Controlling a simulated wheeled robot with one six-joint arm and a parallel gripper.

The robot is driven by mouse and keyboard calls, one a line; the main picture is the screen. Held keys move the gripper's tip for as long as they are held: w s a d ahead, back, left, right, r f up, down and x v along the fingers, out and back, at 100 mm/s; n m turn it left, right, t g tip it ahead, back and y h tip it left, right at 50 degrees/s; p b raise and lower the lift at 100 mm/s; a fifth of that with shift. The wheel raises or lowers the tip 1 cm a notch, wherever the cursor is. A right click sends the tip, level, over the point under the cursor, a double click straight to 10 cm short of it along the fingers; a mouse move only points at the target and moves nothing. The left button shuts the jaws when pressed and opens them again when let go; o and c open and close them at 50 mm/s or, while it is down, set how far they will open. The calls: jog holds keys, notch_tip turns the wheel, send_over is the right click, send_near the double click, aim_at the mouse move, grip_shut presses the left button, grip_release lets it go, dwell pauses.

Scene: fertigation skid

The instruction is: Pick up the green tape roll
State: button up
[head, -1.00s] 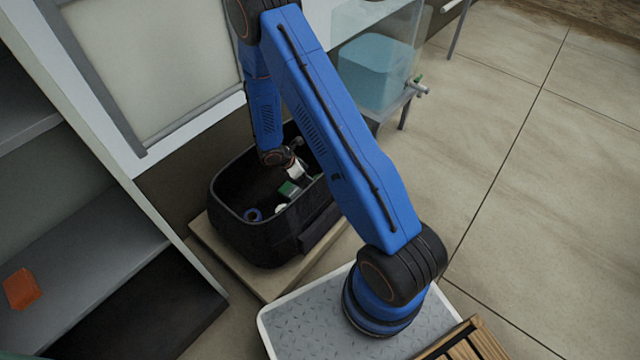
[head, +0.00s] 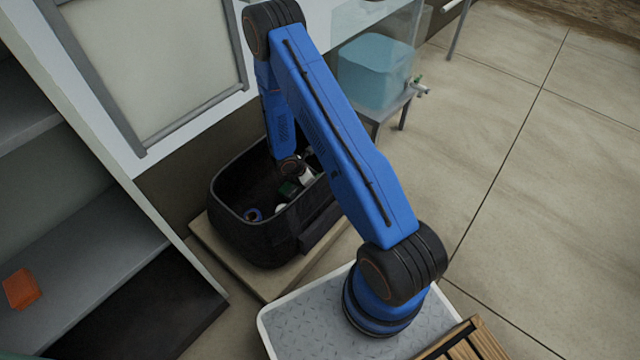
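A small green thing (head: 288,189) lies inside the black open-topped bag (head: 268,233), near its right side. It is dark and small, so I cannot tell whether it is the green tape roll. My arm reaches down into the bag from above, and its wrist is just above and beside the green thing. My gripper (head: 304,175) is low in the bag, mostly hidden by the wrist and upper arm. Its fingers are too small and covered to tell whether they are open or shut, or touching anything.
A blue ring-shaped roll (head: 253,214) and a small white thing (head: 280,207) are also in the bag. The bag stands on a low beige platform (head: 228,250). A shelf with an orange box (head: 21,288) is at left; a clear tank of blue liquid (head: 374,73) stands behind.

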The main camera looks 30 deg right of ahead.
jog(key=c, duration=1.1)
jog(key=shift+c, duration=0.2)
